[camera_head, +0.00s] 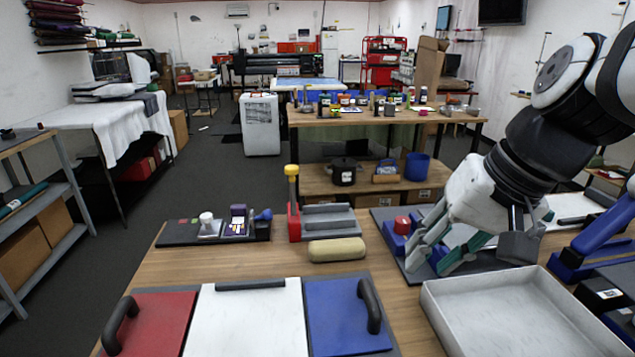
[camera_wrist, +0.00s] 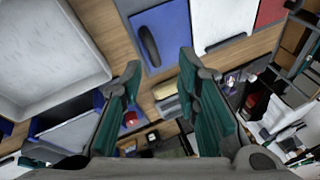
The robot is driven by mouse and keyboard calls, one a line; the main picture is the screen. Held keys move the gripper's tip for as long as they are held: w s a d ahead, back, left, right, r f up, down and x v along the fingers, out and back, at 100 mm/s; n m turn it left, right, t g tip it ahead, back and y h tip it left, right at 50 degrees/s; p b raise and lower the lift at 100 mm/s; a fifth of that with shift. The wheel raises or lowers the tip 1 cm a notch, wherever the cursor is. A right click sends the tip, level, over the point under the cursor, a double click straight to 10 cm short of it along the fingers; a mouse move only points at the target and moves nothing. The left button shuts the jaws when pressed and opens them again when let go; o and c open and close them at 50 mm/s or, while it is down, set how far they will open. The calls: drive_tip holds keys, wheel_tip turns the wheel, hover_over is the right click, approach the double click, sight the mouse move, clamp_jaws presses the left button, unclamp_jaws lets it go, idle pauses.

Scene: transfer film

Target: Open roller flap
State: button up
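A device with a red base, a yellow-topped lever and grey plates (camera_head: 329,217) stands at the middle of the table. A beige roller-shaped piece (camera_head: 337,250) lies just in front of it; I cannot tell which part is the roller flap. In the wrist view the device is small and partly unclear between and beyond my fingers. My gripper (camera_head: 428,264) is to the right of the device, beside a blue block with a red knob (camera_head: 402,225). It also shows in the wrist view (camera_wrist: 160,65), with its green-padded fingers apart and nothing held.
Red (camera_head: 150,322), white (camera_head: 246,322) and blue (camera_head: 346,316) panels with black handles lie at the front. A pale open tray (camera_head: 435,308) stands at the front right, close to my gripper. A dark board with small items (camera_head: 213,231) is at left. Bare wood shows between.

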drive_tip(key=w+d+f+m+t+y+b, duration=0.25)
drive_tip(key=w+d, duration=0.35)
drive_tip(key=w, duration=0.4)
drive_tip(key=w+d+f+m+t+y+b, duration=0.1)
drive_tip(key=w+d+f+m+y+b, duration=0.25)
drive_tip(key=w, duration=0.65)
drive_tip(key=w+d+f+m+t+b, duration=0.1)
drive_tip(key=w+d+f+t+b, duration=0.1)
drive_tip(key=d, duration=0.6)
drive_tip(key=w+d+f+m+t+h+b, duration=0.1)
drive_tip(key=w+d+f+m+t+b, duration=0.1)
drive_tip(key=d, duration=0.6)
drive_tip(key=w+d+f+m+t+h+b, duration=0.1)
drive_tip(key=w+d+f+t, duration=0.2)
drive_tip(key=d, duration=0.5)
drive_tip(key=shift+w+f+m+t+b, duration=0.2)
drive_tip(key=shift+w+m+t+b, duration=0.1)
drive_tip(key=shift+m+b, duration=0.1)
drive_tip(key=x, duration=1.3)
drive_tip(key=shift+w+f, duration=0.25)
drive_tip(key=shift+w, duration=0.05)
clamp_jaws()
